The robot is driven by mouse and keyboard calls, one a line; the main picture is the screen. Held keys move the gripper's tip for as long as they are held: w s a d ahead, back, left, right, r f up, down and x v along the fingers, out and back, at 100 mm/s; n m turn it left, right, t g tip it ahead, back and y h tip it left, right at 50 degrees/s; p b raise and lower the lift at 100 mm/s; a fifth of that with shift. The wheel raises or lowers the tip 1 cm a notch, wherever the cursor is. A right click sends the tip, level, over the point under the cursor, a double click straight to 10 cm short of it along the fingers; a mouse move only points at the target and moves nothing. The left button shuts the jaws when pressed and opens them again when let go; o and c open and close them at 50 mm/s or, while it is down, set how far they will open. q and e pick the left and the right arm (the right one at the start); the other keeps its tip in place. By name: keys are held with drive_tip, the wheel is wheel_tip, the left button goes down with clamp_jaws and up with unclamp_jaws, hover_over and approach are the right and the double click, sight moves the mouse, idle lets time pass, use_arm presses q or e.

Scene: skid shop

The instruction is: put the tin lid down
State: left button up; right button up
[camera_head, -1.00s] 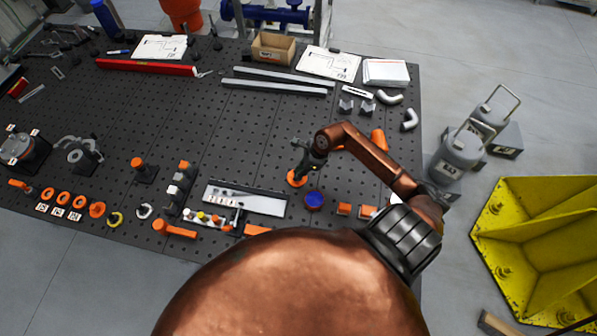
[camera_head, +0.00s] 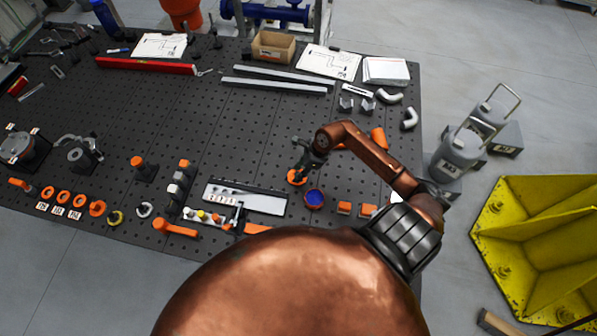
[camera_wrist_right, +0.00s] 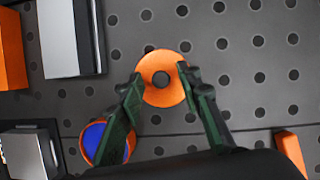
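The tin lid appears to be the orange disc with a dark round centre (camera_wrist_right: 162,92); it also shows in the head view (camera_head: 296,179). My right gripper (camera_wrist_right: 160,76) has a dark green fingertip at each side of the lid, touching its rim, and looks shut on it. In the head view the right gripper (camera_head: 299,168) points down at the table, just above and behind the blue tin. This open round tin with an orange rim (camera_head: 314,198) stands beside the lid; it also shows in the wrist view (camera_wrist_right: 97,137), partly behind a finger. My left gripper is out of view.
A grey tray (camera_head: 262,203) lies left of the tin. Orange blocks (camera_head: 344,208) stand to its right. The perforated dark table (camera_head: 240,135) is clear behind the gripper, up to two grey bars (camera_head: 275,88). My own copper arm hides the front edge.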

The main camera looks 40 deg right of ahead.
drive_tip(key=b+v, duration=0.2)
drive_tip(key=v, duration=0.9)
drive_tip(key=shift+r, duration=0.35)
drive_tip(key=shift+d, duration=0.1)
